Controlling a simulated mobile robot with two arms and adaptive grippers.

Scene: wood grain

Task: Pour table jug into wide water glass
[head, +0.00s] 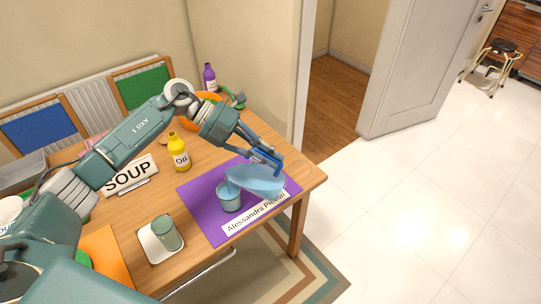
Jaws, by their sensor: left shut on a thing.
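My left gripper (264,158) is shut on the blue table jug (258,180) and holds it tilted above the purple mat (196,207). The jug's narrow end points left, over the wide water glass (229,197). A light blue stream or spout shows between the jug and the glass; I cannot tell exactly where one ends and the other begins. The glass stands upright on the mat and looks bluish inside. My right gripper is not in view.
A yellow oil bottle (179,153), a soup sign (130,176) and a green cup on a white coaster (165,234) stand left of the mat. A name card (256,212) lies on the mat. A purple bottle (209,77) stands at the back. Open floor lies right of the table.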

